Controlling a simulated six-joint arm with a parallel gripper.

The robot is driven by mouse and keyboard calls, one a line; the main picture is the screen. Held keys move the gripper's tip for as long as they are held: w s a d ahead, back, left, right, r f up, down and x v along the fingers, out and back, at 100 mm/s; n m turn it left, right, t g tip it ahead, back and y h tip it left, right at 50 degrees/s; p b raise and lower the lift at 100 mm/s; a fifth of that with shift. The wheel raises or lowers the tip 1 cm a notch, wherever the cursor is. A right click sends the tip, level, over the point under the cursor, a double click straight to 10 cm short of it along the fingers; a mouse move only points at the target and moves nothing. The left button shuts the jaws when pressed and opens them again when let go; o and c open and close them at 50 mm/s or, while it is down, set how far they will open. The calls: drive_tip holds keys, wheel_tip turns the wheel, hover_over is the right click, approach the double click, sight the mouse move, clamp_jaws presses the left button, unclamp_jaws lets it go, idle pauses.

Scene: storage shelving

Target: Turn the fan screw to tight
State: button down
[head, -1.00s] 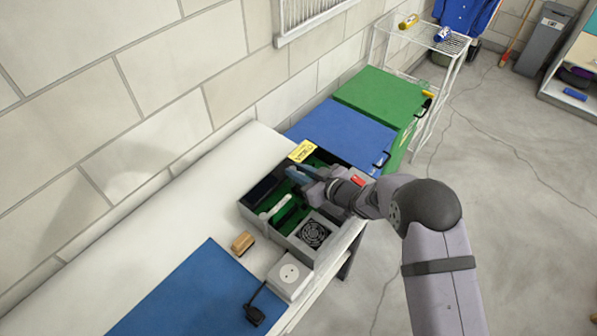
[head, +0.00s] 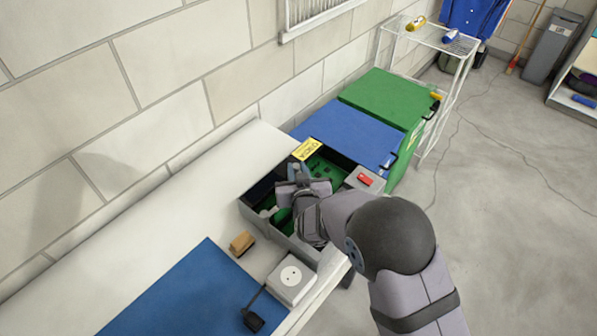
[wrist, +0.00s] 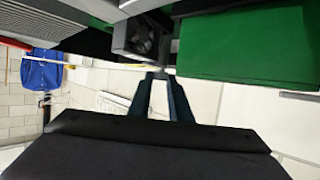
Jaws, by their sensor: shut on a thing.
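The fan (wrist: 143,40), a dark square unit with a round grille, shows in the wrist view just above my fingertips. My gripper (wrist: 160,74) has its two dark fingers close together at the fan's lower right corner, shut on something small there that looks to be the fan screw. The screw itself is too small and hidden to make out, and its turn cannot be read. In the head view my gripper (head: 293,172) is down inside the open grey case (head: 252,212), and my arm hides the fan.
A green board (wrist: 245,45) lies close beside the fan. A red switch (head: 364,179) is on the case's right corner and a yellow label (head: 307,149) at its back. A brown block (head: 242,243), white socket box (head: 291,279) and blue mat (head: 185,295) lie in front.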

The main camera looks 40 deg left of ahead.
drive_tip(key=shift+a+m+t+h, duration=0.1)
drive_tip(key=shift+m+t+h, duration=0.2)
drive_tip(key=shift+m, duration=0.1)
drive_tip(key=c, duration=1.6)
unclamp_jaws()
drive_tip(key=shift+c, duration=0.2)
drive_tip(key=shift+s+r, duration=0.1)
drive_tip(key=shift+b+v, duration=0.65)
drive_tip(key=shift+v, duration=2.95)
